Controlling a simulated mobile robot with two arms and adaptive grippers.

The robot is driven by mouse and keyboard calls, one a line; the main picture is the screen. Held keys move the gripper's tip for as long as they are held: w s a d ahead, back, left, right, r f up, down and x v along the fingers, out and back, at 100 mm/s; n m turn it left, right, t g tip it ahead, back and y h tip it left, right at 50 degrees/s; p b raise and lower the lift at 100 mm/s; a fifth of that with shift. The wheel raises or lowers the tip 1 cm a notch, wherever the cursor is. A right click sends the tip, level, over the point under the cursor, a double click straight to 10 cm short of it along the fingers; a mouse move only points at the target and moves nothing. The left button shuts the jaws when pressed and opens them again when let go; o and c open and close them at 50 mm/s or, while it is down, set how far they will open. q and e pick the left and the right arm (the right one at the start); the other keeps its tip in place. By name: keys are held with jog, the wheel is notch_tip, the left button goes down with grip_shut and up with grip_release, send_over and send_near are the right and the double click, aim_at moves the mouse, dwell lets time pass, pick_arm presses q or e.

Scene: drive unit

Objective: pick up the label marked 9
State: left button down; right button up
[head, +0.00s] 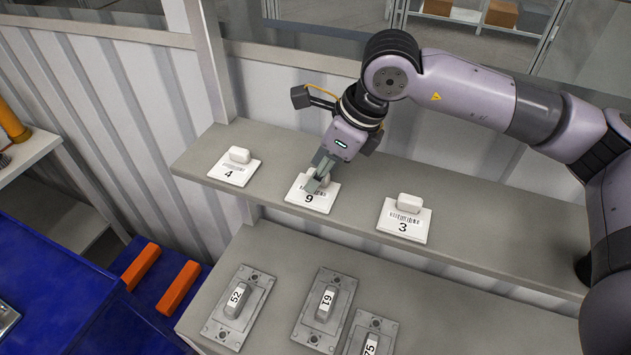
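The label marked 9 (309,198) is a white card with a barcode, lying on the grey upper shelf (480,223) between two similar labels. My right gripper (318,183) comes in from the right and points down at this label. Its fingers are at the label's raised handle and hide most of it. I cannot tell whether the fingers are closed on the handle. The label appears to rest on the shelf. My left gripper is not in view.
Below, a lower shelf holds grey plates marked 52 (238,303), 19 (325,309) and 75 (371,335). A corrugated wall (300,120) stands behind.

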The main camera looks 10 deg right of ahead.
jog(key=shift+c, duration=0.2)
grip_shut()
dwell(0.6)
